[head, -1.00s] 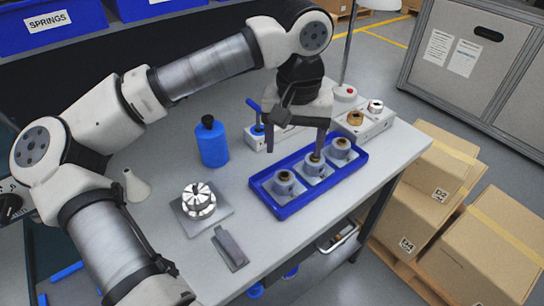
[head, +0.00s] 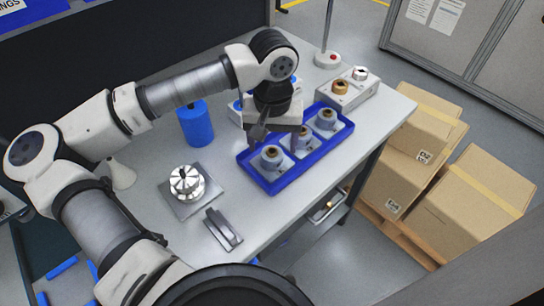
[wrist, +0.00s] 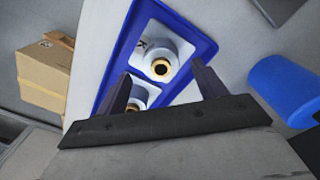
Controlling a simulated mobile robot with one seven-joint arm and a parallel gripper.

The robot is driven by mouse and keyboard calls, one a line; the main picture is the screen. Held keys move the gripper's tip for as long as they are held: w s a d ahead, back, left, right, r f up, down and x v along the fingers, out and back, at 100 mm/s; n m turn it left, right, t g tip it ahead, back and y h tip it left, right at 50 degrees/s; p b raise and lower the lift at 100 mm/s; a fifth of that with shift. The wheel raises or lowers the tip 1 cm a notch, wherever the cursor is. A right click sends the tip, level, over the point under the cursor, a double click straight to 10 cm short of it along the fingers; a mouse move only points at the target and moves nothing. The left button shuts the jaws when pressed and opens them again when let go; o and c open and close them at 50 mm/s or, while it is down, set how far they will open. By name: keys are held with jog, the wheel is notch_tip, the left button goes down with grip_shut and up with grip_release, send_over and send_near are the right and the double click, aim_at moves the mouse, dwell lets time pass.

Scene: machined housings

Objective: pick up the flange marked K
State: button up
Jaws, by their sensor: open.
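The flange marked K (wrist: 160,52) is a grey round housing on a square base with a brass-coloured ring around a dark bore; the letter is on its base. It sits upright in the blue tray (wrist: 206,42), and seems to be the near-left flange in the head view (head: 271,158). A second, similar flange (wrist: 140,98) is beside it, partly behind a finger; a third flange (head: 325,119) is at the tray's far right. My gripper (wrist: 160,78) is open and empty, its fingers pointing toward the K flange, apart from it as far as I can tell.
A blue bottle (head: 196,124), a silver chuck on a plate (head: 187,183) and a dark grey block (head: 223,229) stand left of the tray. A pale fixture block (head: 346,95) is behind it. Cardboard boxes (head: 415,160) are beyond the table's right edge.

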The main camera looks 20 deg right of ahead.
aim_at(272, 150)
jog(key=shift+f+p, duration=0.55)
jog(key=shift+f, duration=1.4)
jog(key=c, duration=1.3)
